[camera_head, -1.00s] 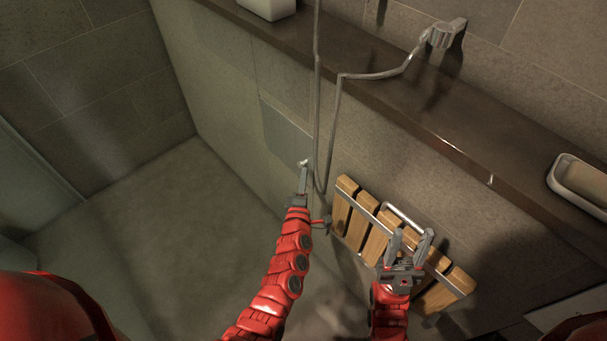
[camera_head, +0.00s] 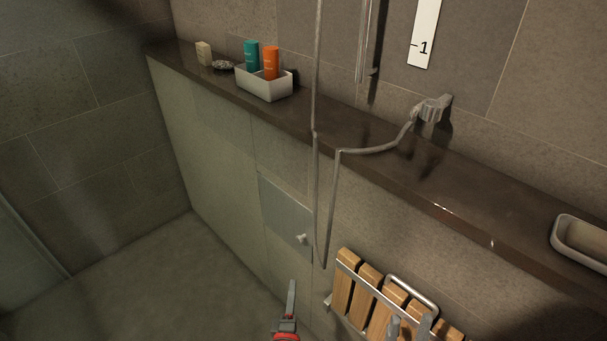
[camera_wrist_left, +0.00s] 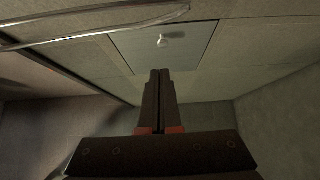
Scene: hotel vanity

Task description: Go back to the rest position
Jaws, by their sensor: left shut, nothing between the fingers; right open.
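My left gripper (camera_head: 291,290) is at the bottom middle of the head view, shut and empty, pointing up towards the tiled wall. In the left wrist view its fingers (camera_wrist_left: 159,76) are pressed together below a grey wall panel (camera_wrist_left: 163,46) with a small knob. My right gripper (camera_head: 409,326) is at the bottom edge, in front of the wooden slatted seat (camera_head: 370,283). Its two fingertips stand apart with nothing between them. Most of both arms is below the frame.
The grey panel (camera_head: 284,212) is in the wall under a dark ledge (camera_head: 460,200). A shower hose (camera_head: 316,180) hangs in front of it. A white caddy (camera_head: 264,86) with a teal and an orange bottle stands on the ledge. A tray (camera_head: 580,240) is at right. Open floor lies left.

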